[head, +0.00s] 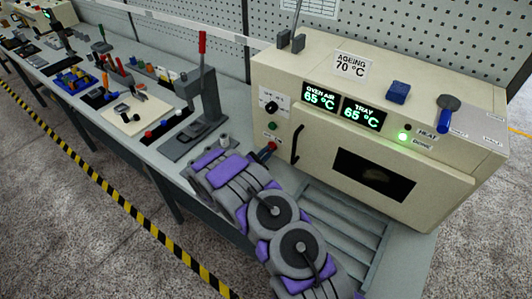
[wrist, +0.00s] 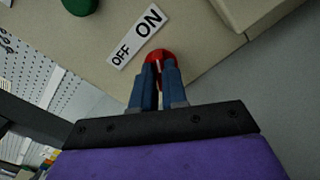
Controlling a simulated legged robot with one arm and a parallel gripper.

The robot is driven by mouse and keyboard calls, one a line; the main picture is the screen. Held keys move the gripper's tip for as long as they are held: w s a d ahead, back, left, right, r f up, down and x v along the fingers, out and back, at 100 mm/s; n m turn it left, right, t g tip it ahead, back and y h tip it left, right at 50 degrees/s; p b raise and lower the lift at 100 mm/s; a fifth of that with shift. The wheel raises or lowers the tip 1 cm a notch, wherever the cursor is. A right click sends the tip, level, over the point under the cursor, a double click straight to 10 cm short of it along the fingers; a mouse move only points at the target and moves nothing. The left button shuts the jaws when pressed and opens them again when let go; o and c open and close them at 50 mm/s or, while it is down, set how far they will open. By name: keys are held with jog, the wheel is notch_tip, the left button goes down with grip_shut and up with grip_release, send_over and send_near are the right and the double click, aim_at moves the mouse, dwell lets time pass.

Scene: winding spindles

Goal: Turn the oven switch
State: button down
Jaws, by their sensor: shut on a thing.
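The oven (head: 290,75) is a cream box at the right of the bench, with displays reading 65 °C. Its red switch (wrist: 160,57) sits just below the OFF/ON label (wrist: 137,37) in the wrist view. My gripper (wrist: 160,75) has its two blue-grey fingers closed around the red switch. In the head view my gripper (head: 268,150) is at the oven's lower left front corner, and my purple and grey arm reaches up to it. The fingers partly cover the switch, so its exact setting cannot be told.
A green button (head: 272,126) and a black dial (head: 271,106) are above the switch. A black door handle (head: 297,144) is close to its right. A press with a red lever (head: 203,80) stands to the left. A slatted rack (head: 335,225) lies before the oven.

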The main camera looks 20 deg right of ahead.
jog(key=shift+f+n, duration=0.1)
jog(key=shift+n, duration=1)
jog(key=n+b, duration=0.1)
jog(key=n, duration=0.3)
jog(key=shift+w+a+b, duration=0.1)
jog(key=shift+w+b, duration=0.1)
jog(key=shift+b, duration=0.15)
jog(key=n+b, duration=0.1)
jog(key=n, duration=0.2)
jog(key=shift+w+a+n, duration=0.1)
jog(key=shift+w+n, duration=0.05)
jog(key=shift+n, duration=0.25)
jog(key=shift+w+a+r+n, duration=0.1)
jog(key=shift+r+n, duration=0.05)
jog(key=shift+n, duration=0.8)
jog(key=shift+r+n, duration=0.1)
jog(key=shift+n, duration=0.85)
jog(key=c, duration=1.2)
grip_release()
jog(key=shift+w+f, duration=0.1)
jog(key=shift+o, duration=0.2)
